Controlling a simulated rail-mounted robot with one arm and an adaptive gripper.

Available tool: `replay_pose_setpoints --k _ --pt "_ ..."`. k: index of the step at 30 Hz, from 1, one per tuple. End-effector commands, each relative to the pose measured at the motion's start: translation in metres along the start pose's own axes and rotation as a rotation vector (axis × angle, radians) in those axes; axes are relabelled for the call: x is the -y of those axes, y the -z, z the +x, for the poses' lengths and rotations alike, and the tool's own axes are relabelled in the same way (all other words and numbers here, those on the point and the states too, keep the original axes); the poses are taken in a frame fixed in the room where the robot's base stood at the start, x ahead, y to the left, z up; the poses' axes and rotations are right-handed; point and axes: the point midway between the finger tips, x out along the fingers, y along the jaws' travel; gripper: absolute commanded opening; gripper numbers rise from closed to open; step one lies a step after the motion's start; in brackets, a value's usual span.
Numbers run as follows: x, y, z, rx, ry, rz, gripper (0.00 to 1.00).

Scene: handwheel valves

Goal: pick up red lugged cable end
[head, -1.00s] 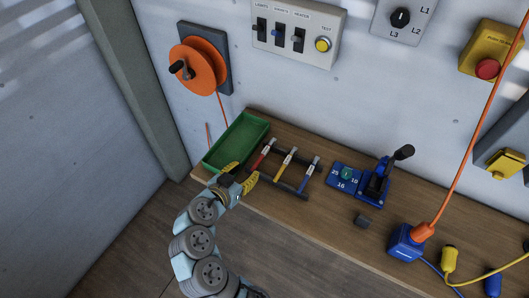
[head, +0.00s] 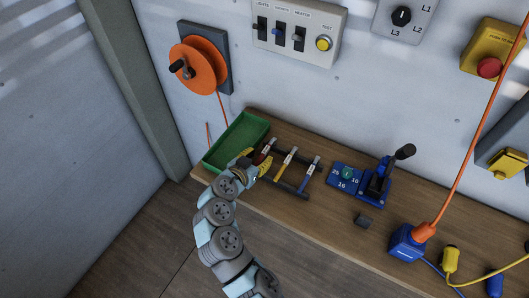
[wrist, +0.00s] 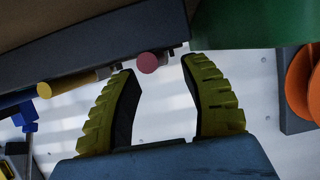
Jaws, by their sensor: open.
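The red lugged cable end (head: 267,148) lies at the left of a dark rack on the bench, beside yellow and blue ones. My gripper (head: 256,161) is at its near end and hides part of it in the head view. In the wrist view the cable end shows as a round pinkish-red end (wrist: 150,62) between the tips of my open gripper (wrist: 158,68), nearer the left finger. Clear space shows on both sides of it, and no grip on it is visible.
The yellow cable end (head: 287,162) and blue cable end (head: 309,174) lie to the right on the rack (head: 290,188). A green tray (head: 222,152) stands close on the left. A blue crimping tool (head: 374,184) stands further right.

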Motion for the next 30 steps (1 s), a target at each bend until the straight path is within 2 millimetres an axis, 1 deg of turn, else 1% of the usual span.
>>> replay_pose_setpoints --k 3,7,10,17,18,20,21,22,30 --pt "0.001 0.001 0.013 0.0 -0.001 0.001 0.46" --pt "0.001 0.001 0.025 0.0 0.0 0.0 0.46" --pt "0.001 0.0 0.029 0.001 0.001 0.001 0.46" --pt "0.001 0.0 0.029 0.001 0.002 0.0 0.46" --pt "0.001 0.0 0.029 0.0 0.002 0.0 0.35" --pt "0.001 0.0 0.029 0.0 0.002 0.0 0.17" --pt "0.001 0.0 0.029 0.0 0.002 0.0 0.06" --pt "0.001 0.0 0.029 0.0 0.002 0.0 0.0" --pt "0.001 0.0 0.029 0.001 0.001 0.0 0.0"
